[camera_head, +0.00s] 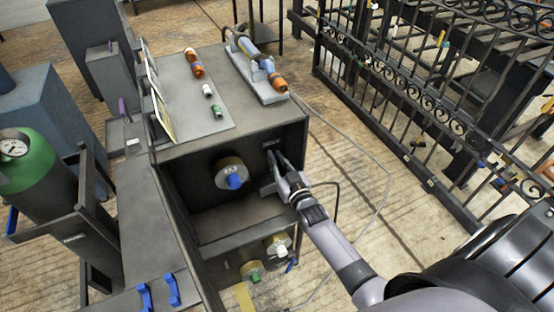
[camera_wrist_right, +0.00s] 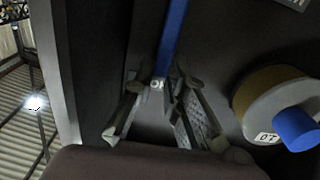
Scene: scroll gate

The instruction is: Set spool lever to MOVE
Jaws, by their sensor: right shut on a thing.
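My right gripper (camera_head: 276,172) reaches into the open front of the dark metal cabinet (camera_head: 245,146), at the right side of its upper bay. In the right wrist view the blue lever (camera_wrist_right: 172,40) runs down from the top edge and passes between the fingers of the gripper (camera_wrist_right: 160,88), which is shut on it. In the head view the gripper hides the lever. A small label plate (camera_head: 271,143) sits just above the gripper; I cannot read it. My left gripper is not in view.
A tan drum with a blue knob (camera_head: 234,181) is close left of the gripper; it also shows in the right wrist view (camera_wrist_right: 297,127). More knobs (camera_head: 278,245) sit below. A thin cable (camera_head: 388,180) loops right of the cabinet. A black iron gate (camera_head: 420,125) stands at right.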

